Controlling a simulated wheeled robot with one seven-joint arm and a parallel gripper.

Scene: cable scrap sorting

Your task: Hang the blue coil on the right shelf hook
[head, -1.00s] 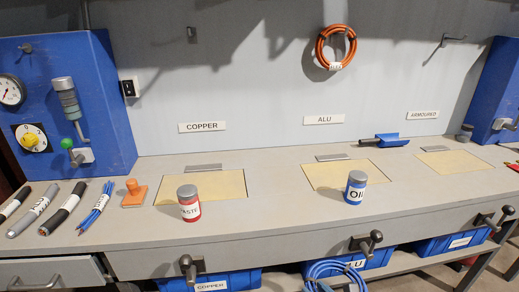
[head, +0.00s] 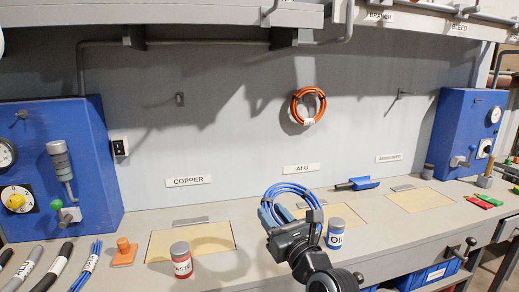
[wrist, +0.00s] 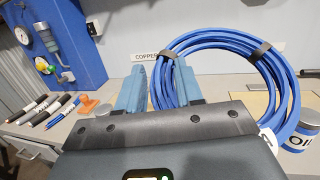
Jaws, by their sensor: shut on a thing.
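The blue coil (head: 290,188) is a bundled loop of blue cable with dark ties and a white tag at its side. My gripper (head: 268,213) is shut on one side of it and holds it upright above the bench. In the wrist view the coil (wrist: 222,42) rises between and to the right of the fingers (wrist: 160,88). The right hook (head: 402,94) is a bare metal hook on the back wall, above the ARMOURED label (head: 389,158). The coil is to its lower left in the head view, apart from it.
An orange coil (head: 296,108) hangs on the middle wall hook; the left hook (head: 180,99) is empty. A red jar (head: 181,262) and a blue OIL jar (head: 335,235) stand on the bench (head: 220,275). Blue panels (head: 75,150) flank the wall. A shelf (head: 220,14) overhangs above.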

